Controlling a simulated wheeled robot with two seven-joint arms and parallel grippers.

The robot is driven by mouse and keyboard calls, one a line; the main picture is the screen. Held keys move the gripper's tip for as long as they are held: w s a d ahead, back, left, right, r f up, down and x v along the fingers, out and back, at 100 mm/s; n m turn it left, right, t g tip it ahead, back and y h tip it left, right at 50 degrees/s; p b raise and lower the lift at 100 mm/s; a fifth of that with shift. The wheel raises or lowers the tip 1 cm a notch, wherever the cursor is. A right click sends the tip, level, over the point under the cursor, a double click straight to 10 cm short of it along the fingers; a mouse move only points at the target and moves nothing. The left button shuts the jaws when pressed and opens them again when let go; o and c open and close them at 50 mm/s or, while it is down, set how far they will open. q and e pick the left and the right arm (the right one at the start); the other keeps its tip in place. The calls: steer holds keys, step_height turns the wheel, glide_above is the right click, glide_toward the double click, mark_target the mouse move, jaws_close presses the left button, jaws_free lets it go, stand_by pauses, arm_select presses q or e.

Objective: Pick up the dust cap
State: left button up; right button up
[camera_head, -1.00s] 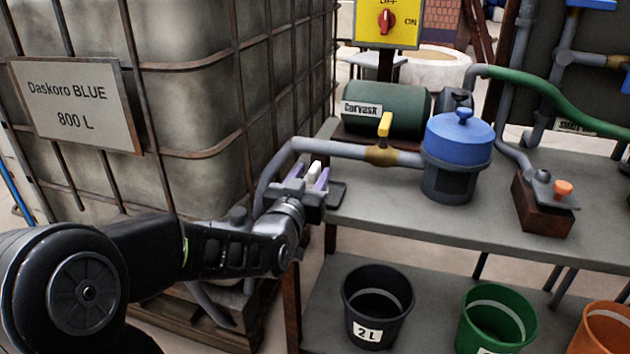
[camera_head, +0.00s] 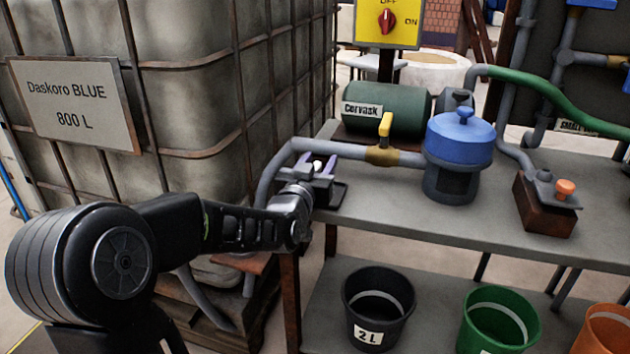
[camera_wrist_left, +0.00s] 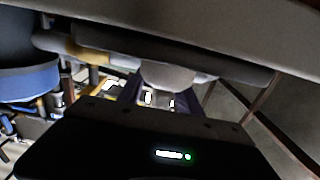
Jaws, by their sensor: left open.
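In the left wrist view a pale rounded thing (camera_wrist_left: 168,77), likely the cap, lies just beyond the open fingers (camera_wrist_left: 157,97), against a dark slab. The fingers partly hide the cap, and I cannot tell whether they touch it. My right gripper is not in view.
A grey pipe (camera_head: 340,149) with a yellow-handled valve (camera_head: 384,139) runs just behind the gripper to a blue-lidded pot (camera_head: 458,155). A large caged tank (camera_head: 200,90) stands close on the left. The front of the bench (camera_head: 400,215) is clear.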

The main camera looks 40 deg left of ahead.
arm_select(q)
steer(key=shift+c, duration=0.3)
jaws_close()
stand_by(0.4)
